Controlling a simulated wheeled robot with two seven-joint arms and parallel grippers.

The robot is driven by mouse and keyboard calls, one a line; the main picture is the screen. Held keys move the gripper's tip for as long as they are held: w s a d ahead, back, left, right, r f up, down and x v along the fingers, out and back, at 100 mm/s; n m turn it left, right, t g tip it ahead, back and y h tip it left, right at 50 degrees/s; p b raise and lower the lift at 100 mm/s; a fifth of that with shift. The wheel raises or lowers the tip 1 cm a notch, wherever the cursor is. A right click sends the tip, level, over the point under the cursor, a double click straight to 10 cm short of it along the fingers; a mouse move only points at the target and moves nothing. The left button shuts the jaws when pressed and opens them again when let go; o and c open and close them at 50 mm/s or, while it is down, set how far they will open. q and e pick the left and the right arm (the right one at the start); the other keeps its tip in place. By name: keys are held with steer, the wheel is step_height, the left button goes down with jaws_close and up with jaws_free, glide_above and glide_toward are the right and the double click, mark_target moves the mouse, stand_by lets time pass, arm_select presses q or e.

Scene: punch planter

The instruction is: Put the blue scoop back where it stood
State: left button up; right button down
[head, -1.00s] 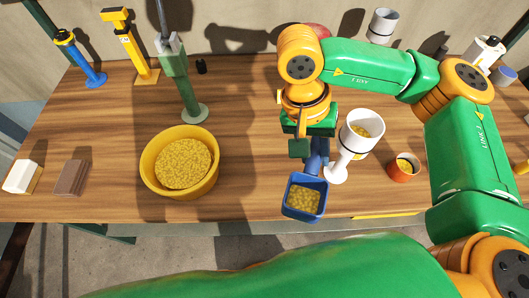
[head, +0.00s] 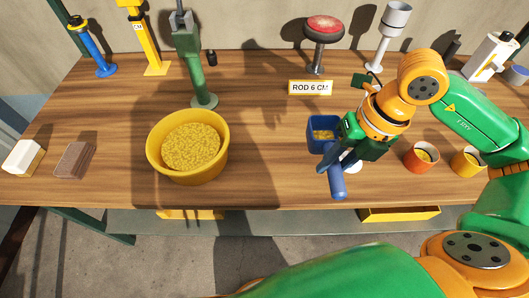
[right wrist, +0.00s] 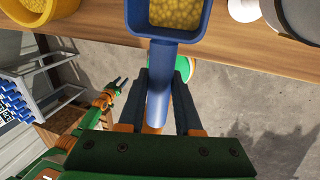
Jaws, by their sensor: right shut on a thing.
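The blue scoop (head: 337,183) is in my right gripper (head: 353,141). In the head view its square bowl (head: 314,146) points to the back and its handle to the front edge of the table. Yellow grains lie in the bowl. In the right wrist view the two dark fingers of my right gripper (right wrist: 165,95) are shut around the scoop's handle (right wrist: 159,85), below the bowl (right wrist: 165,35). My left gripper (right wrist: 117,91) shows small in the right wrist view, away from the scoop, its fingers apart and empty.
A yellow tub (head: 155,153) of grains stands left of the scoop. A white vessel (head: 352,167) is mostly hidden behind my right gripper. An orange cup (head: 421,161) and a yellow cup (head: 467,164) stand to the right. A "ROD 6 CM" sign (head: 310,88) stands behind. Bare wood lies between tub and scoop.

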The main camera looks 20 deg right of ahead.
steer(key=shift+w, duration=0.15)
steer(key=w+a+f+p, duration=0.2)
steer(key=w+a+f, duration=0.2)
steer(key=w, duration=0.1)
steer(key=w+a+f+p, duration=0.2)
steer(key=w+a+f, duration=0.3)
steer(key=shift+a+f, duration=0.2)
steer(key=shift+f, duration=0.1)
step_height(320, 180, down, 2)
steer(key=shift+f+p, duration=0.2)
steer(key=shift+p, duration=1)
steer(key=shift+f, duration=0.35)
steer(key=c, duration=0.6)
jaws_free()
